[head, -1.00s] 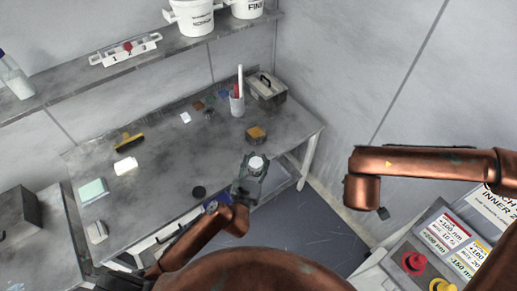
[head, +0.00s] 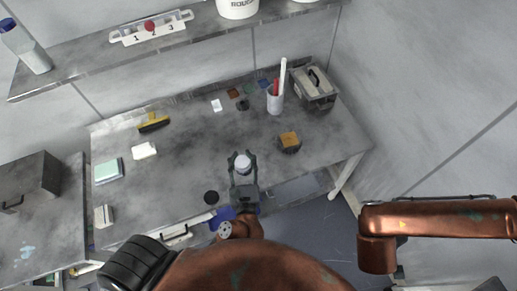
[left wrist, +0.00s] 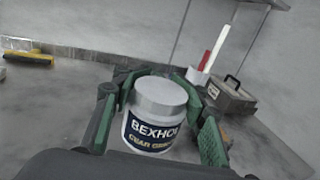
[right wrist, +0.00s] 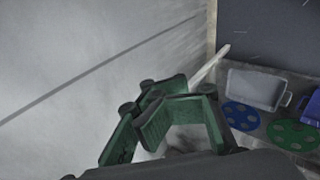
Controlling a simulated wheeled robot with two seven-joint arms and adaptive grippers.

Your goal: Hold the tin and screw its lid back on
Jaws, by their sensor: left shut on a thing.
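The tin (left wrist: 155,118) is white with a dark blue label reading BEXHO and a smaller line below. It stands roughly upright between the green fingers of my left gripper (left wrist: 160,105), which is shut on it. In the head view the tin's pale top (head: 243,162) shows at the tips of my left gripper (head: 243,174), over the table's front part. A dark round disc (head: 211,198), possibly the lid, lies flat near the table's front edge, left of the gripper. My right gripper (right wrist: 175,105) is away from the tin, with nothing visible in it; its finger gap is unclear.
The middle of the table is mostly clear.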

